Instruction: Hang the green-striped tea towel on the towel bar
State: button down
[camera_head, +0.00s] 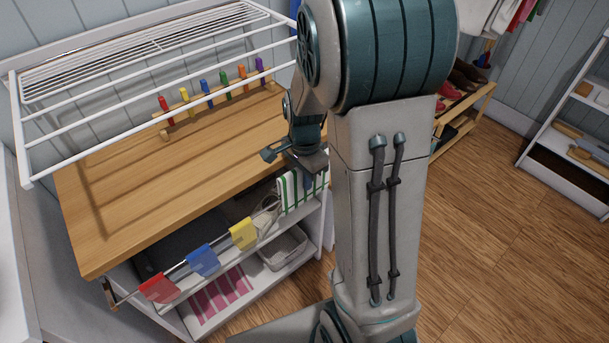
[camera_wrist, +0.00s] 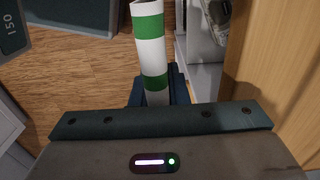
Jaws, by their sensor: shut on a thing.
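The green-striped tea towel (camera_head: 292,194) is white with green stripes. It hangs below my gripper (camera_head: 308,178), beside the front edge of the wooden counter. In the wrist view the towel (camera_wrist: 150,52) shows as a narrow band of green and white running down between the fingers. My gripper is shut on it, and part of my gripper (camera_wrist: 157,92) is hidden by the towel. The towel bar (camera_head: 180,266) runs along the counter's front, with red, blue and yellow pieces on it. The towel is close to the bar's right end; I cannot tell whether they touch.
The wooden counter (camera_head: 110,215) carries a rack of coloured pegs (camera_head: 212,100). A white wire drying rack (camera_head: 60,115) hangs above it. Shelves below hold a pink-striped cloth (camera_head: 222,293) and a white basket (camera_head: 285,247). Open wooden floor (camera_head: 480,240) lies to the right.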

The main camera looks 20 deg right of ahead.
jog(key=shift+f+b, duration=0.7)
jog(key=shift+f, duration=0.4)
jog(key=c, duration=1.3)
grip_release()
notch_tip(320, 180, up, 5)
jog(key=shift+f+p, duration=0.15)
jog(key=shift+p, duration=0.55)
jog(key=s+d+r+p, duration=0.1)
jog(key=s+d+r, duration=0.55)
jog(key=d, duration=0.25)
jog(key=s+a+r+n+t+p, duration=0.1)
jog(key=s+a+r+n+p, duration=0.1)
jog(key=a+r+n+p, duration=0.2)
jog(key=s+a+r+n+t+p, duration=0.1)
jog(key=s+a+r+n+p, duration=0.1)
jog(key=a+r+n+p, duration=0.2)
jog(key=s+a+r+n+p, duration=0.2)
jog(key=a+r+n+p, duration=0.2)
jog(key=a+r+n, duration=0.2)
jog(key=shift+s+r+t, duration=0.15)
jog(key=shift+r+t, duration=0.05)
jog(key=shift+r, duration=0.4)
jog(key=shift+s+r+t, duration=0.15)
jog(key=shift+r+t, duration=0.05)
jog(key=shift+r, duration=0.35)
